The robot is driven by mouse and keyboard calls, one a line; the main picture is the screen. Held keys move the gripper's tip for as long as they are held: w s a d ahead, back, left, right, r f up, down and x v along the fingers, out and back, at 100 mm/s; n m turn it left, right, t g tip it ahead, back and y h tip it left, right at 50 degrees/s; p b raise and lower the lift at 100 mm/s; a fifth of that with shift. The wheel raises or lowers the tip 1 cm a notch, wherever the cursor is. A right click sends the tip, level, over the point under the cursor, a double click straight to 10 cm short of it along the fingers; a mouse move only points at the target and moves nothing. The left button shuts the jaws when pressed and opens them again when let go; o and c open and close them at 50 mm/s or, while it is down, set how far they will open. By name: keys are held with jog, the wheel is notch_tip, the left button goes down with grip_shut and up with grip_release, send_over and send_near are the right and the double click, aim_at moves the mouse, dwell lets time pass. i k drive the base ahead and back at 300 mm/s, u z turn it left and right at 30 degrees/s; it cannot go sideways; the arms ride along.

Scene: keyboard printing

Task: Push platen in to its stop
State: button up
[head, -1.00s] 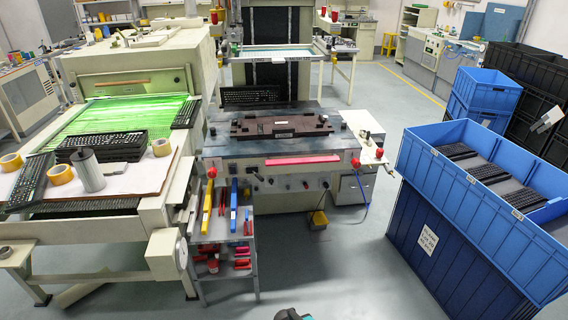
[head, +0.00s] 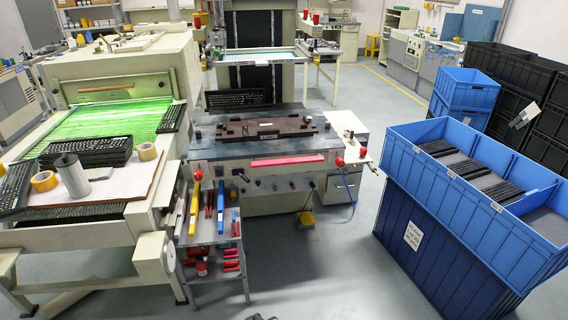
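The platen (head: 268,127) is a dark brown, flat fixture with raised blocks and a small pale label. It lies on the grey bed (head: 222,147) of the printing machine, in the middle of the head view. The screen frame (head: 258,57) is above and behind it. From here I cannot tell whether the platen touches a stop. My gripper is not clearly in view; only a small dark piece shows at the bottom edge, probably part of my arm. Nothing of mine touches the platen.
A black keyboard (head: 235,98) stands behind the platen. A tool cart (head: 215,236) stands before the machine's left front. The dryer with green belt (head: 107,127) is at left. Blue crates (head: 420,205) holding keyboards are at right.

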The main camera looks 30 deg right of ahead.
aim_at(317, 151)
jog(key=z, duration=0.05)
jog(key=i, duration=1)
jog(key=u, duration=0.05)
